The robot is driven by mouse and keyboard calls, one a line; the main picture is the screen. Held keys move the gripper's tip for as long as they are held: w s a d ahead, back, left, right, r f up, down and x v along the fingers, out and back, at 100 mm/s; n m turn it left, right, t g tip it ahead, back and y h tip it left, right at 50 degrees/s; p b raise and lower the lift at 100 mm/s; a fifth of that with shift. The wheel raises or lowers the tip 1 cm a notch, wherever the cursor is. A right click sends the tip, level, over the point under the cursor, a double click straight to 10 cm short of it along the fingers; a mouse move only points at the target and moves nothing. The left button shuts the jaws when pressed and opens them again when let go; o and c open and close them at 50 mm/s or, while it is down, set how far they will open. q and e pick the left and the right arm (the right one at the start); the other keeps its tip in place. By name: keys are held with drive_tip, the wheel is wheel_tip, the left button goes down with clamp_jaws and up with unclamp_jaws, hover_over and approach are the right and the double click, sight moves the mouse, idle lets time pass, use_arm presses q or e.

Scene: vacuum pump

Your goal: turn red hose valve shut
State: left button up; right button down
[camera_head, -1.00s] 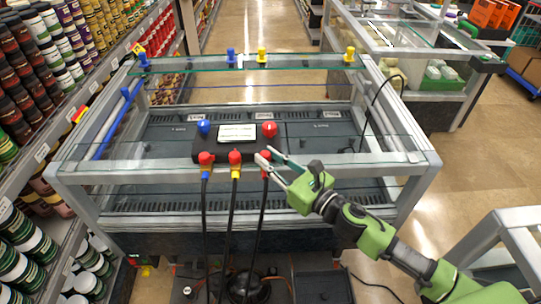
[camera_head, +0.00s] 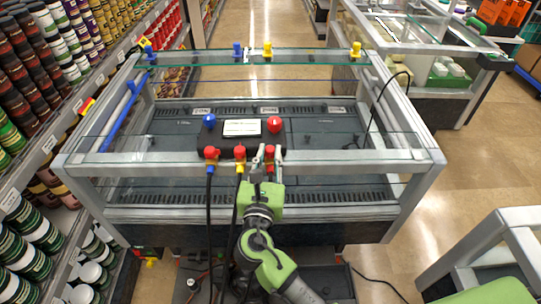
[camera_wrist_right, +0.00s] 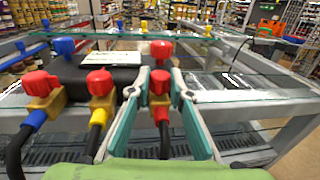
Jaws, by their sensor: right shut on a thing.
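The red hose valve (camera_wrist_right: 160,85) is the rightmost of three red-topped valves on the front of the black manifold (camera_wrist_right: 95,68). Its red-collared hose (camera_wrist_right: 163,115) hangs below it. My right gripper (camera_wrist_right: 159,86) is shut on this valve, with one finger on each side of its red handle. In the head view the right gripper (camera_head: 268,154) reaches the valve from the front and partly hides it. The valves of the yellow hose (camera_head: 239,153) and the blue hose (camera_head: 211,154) are to the left, apart from the fingers. My left gripper is not in view.
A blue knob (camera_head: 209,121) and a red knob (camera_head: 275,124) stand on the manifold beside a white label (camera_head: 242,128). The manifold is at the front rail of a glass-topped freezer (camera_head: 385,170). Stocked shelves (camera_head: 40,90) are at the left; open floor is at the right.

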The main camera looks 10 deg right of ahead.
drive_tip(key=shift+a+m+g+h, duration=0.1)
drive_tip(key=shift+m+g+h, duration=0.2)
drive_tip(key=shift+m+h, duration=0.45)
drive_tip(key=c, duration=1.8)
unclamp_jaws()
drive_tip(key=shift+w, duration=0.1)
drive_tip(key=shift+c, duration=0.2)
drive_tip(key=v, duration=1.2)
drive_tip(key=shift+w+a+f, duration=0.1)
